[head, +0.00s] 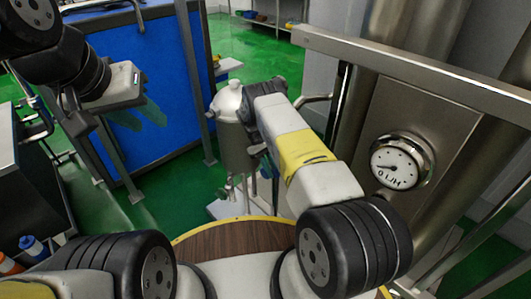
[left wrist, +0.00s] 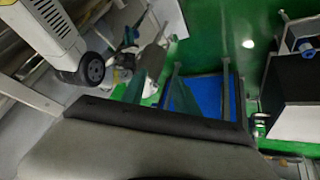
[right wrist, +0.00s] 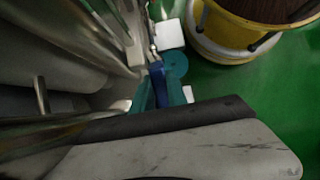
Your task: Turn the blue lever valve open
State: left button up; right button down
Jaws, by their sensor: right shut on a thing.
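The blue lever (right wrist: 158,80) of the valve shows in the right wrist view, next to steel pipework. My right gripper (right wrist: 160,88) has its teal fingers on either side of the lever and is shut on it. In the head view my right forearm hides the lever and the right gripper's fingers. My left gripper (head: 137,113) is in the upper left of the head view, with its teal fingers apart and nothing between them. Its spread fingers also show in the left wrist view (left wrist: 158,92), over green floor.
A steel vessel with a domed lid (head: 230,100) stands beyond my right arm. A round gauge (head: 400,162) sits on the steel panel at the right, below a steel rail (head: 420,75). A blue panel (head: 155,70) stands behind my left gripper. Green floor (head: 165,190) lies open between.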

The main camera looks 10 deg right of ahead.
pick_arm(q)
jog(key=c, duration=0.5)
jog(key=shift+w+d+f, duration=0.15)
jog(key=shift+w, duration=0.1)
grip_shut()
jog(key=w+d+f+n+g+h, duration=0.35)
jog(key=w+d+f+n, duration=0.3)
jog(key=w+f, duration=0.3)
jog(key=w+d+f+n+g+h, duration=0.3)
jog(key=w+d+f+n+h, duration=0.25)
jog(key=w+d+f, duration=0.4)
jog(key=w+d+f+n+t+h, duration=0.1)
jog(key=d+f+n+t, duration=0.15)
jog(key=f+n, duration=1.05)
jog(key=w+d+f+n+t+h, duration=0.1)
jog(key=d+f+n+t+h, duration=0.3)
jog(key=f, duration=1.6)
jog(key=w+d+n+y, duration=0.1)
jog(key=w+d+y, duration=0.1)
jog(key=w+d, duration=0.3)
jog(key=shift+d+g, duration=0.3)
jog(key=shift+d, duration=0.1)
